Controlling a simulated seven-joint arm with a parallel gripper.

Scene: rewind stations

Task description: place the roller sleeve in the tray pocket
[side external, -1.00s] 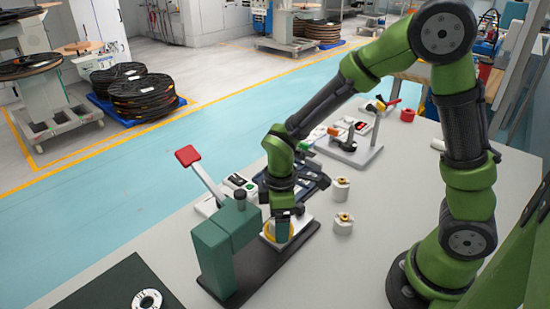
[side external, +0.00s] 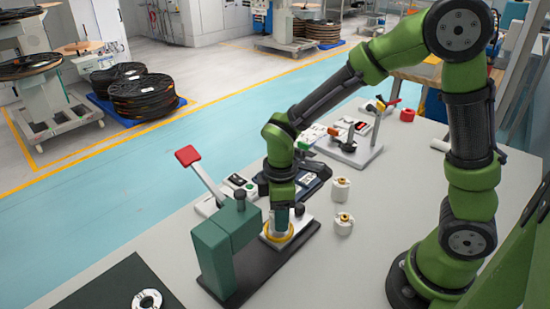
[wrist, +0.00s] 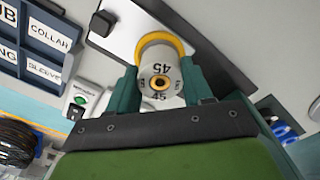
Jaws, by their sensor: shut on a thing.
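My gripper (wrist: 160,82) is shut on a white cylinder marked 45 with a brass-coloured centre, the roller sleeve (wrist: 160,70), in the wrist view. In the side view my gripper (side external: 281,222) is just above a yellow ring (side external: 279,237) on the pale plate of the green press; the sleeve is mostly hidden there by the fingers. The dark blue tray (side external: 316,186) lies behind my gripper. In the wrist view the tray (wrist: 22,52) is at upper left, with labels including COLLAR and SLEEVE; its pocket floors are not clear.
The green press (side external: 216,257) with its red-tipped lever (side external: 188,156) stands left of my gripper. Two white cylinders with brass tops (side external: 341,189) (side external: 343,224) stand to the right. A toggle-clamp fixture (side external: 348,149) stands behind.

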